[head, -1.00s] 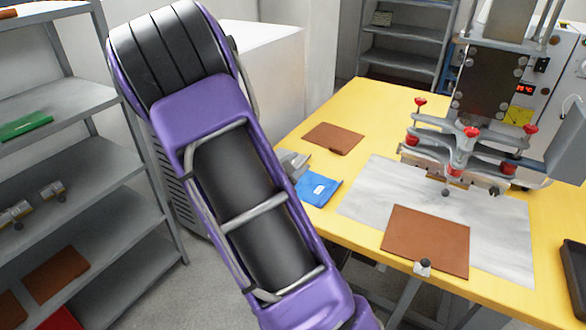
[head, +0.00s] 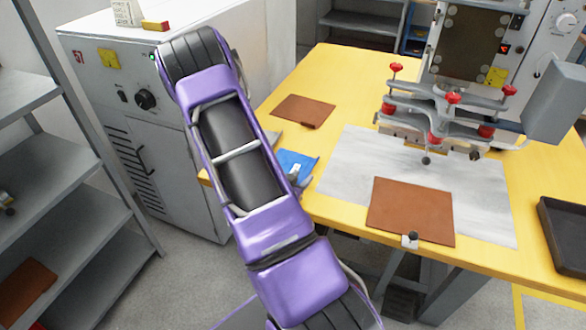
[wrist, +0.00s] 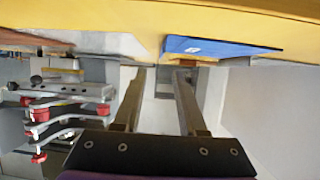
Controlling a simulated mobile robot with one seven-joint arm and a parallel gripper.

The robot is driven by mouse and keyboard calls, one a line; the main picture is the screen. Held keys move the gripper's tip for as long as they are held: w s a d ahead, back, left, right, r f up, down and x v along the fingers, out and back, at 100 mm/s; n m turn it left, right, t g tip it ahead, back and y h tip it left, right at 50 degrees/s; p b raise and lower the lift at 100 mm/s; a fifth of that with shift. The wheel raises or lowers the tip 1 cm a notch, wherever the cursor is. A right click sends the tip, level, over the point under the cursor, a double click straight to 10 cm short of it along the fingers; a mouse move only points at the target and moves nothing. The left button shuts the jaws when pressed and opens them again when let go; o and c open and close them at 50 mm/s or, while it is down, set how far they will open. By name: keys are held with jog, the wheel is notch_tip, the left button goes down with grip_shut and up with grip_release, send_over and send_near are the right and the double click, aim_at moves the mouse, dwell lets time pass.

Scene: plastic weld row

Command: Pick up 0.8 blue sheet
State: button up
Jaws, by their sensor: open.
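The blue sheet (head: 296,162), with a small white label, lies at the left edge of the yellow table, partly hidden by my arm in the head view. In the wrist view the blue sheet (wrist: 222,47) shows as a thin band near the top, almost edge-on. My gripper (wrist: 160,71) is open, with nothing between its two fingers. Its fingertips are near the sheet and appear below it in the picture; I cannot tell the exact gap. In the head view my arm mostly hides the gripper.
The yellow table (head: 340,84) carries two brown sheets (head: 303,110) (head: 411,210), a pale mat (head: 350,172) and a welding machine (head: 445,110) with red knobs. A black tray (head: 565,235) is at right. A white cabinet (head: 110,100) and grey shelves (head: 60,205) stand left.

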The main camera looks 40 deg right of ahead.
aim_at(310, 170)
jog(key=shift+f+x, duration=0.2)
jog(key=shift+x, duration=3.3)
jog(key=shift+a, duration=0.1)
grip_shut()
